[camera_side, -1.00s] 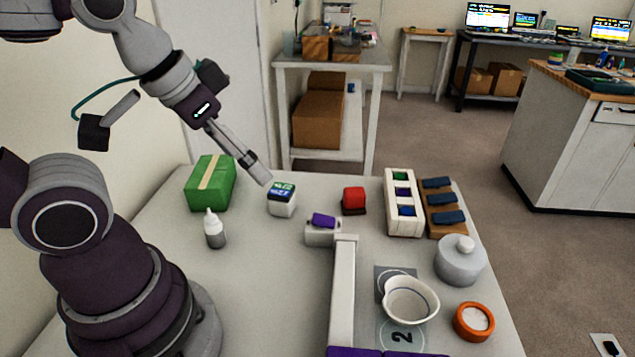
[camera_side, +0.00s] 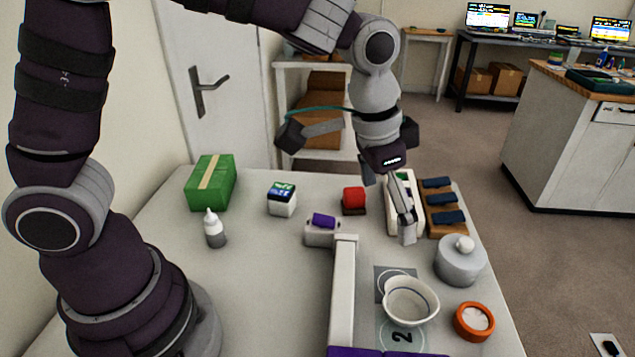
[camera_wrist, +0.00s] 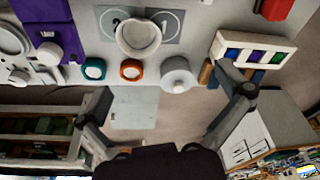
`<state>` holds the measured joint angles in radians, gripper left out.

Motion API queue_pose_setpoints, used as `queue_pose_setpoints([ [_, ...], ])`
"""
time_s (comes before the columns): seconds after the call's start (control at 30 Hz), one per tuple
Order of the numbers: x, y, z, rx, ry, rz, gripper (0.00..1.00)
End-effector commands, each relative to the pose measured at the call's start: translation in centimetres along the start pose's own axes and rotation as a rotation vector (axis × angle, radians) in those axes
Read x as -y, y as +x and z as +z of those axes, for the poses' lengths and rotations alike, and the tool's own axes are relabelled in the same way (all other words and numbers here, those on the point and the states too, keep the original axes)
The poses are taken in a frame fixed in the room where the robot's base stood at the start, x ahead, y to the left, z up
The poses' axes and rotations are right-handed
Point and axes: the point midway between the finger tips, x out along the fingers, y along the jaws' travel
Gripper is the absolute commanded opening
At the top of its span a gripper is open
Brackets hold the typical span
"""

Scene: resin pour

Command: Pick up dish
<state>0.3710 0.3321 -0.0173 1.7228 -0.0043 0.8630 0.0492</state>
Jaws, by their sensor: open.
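A white dish with a thin blue line inside and a small lip (camera_side: 410,301) stands at the front right of the table, on a grey marked mat (camera_side: 386,338). In the wrist view the dish (camera_wrist: 138,38) is at the top, left of centre, and empty. A smaller round orange dish with pale contents (camera_side: 474,321) stands to its right; it also shows in the wrist view (camera_wrist: 131,70). My gripper (camera_side: 407,238) is open and empty, above and behind the white dish, in front of the white rack. In the wrist view my fingers (camera_wrist: 164,88) are spread wide, touching nothing.
A grey lidded pot (camera_side: 460,262) stands close to the white dish. A long white bar (camera_side: 343,290) runs along its left. The white rack (camera_side: 394,225), a red block (camera_side: 354,200) and a green box (camera_side: 211,182) are farther back. The table's left middle is mostly clear.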

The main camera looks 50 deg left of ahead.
Motion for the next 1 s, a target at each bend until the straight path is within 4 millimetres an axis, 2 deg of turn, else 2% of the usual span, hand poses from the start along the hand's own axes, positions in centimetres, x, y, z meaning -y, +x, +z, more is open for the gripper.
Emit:
queue_pose_setpoints([
  [0.03, -1.1, 1.8, -0.6, 0.03, 0.038, 0.011, 1.0],
  [0.1, -2.2, 3.6, -1.1, 0.054, 0.076, 0.02, 1.0],
  [0.2, -3.1, 5.1, -1.4, 0.071, 0.105, 0.027, 1.0],
  [0.4, -3.4, 8.8, -1.1, 0.079, 0.111, 0.028, 1.0],
  [0.57, -3.5, 10.9, -1.0, 0.077, 0.109, 0.028, 1.0],
  [0.7, -4.0, 13.7, -0.6, 0.078, 0.11, 0.028, 1.0],
  [0.83, -4.0, 15.4, -0.5, 0.075, 0.109, 0.027, 1.0],
  [1.0, -4.0, 15.6, -0.5, 0.073, 0.108, 0.028, 1.0],
])
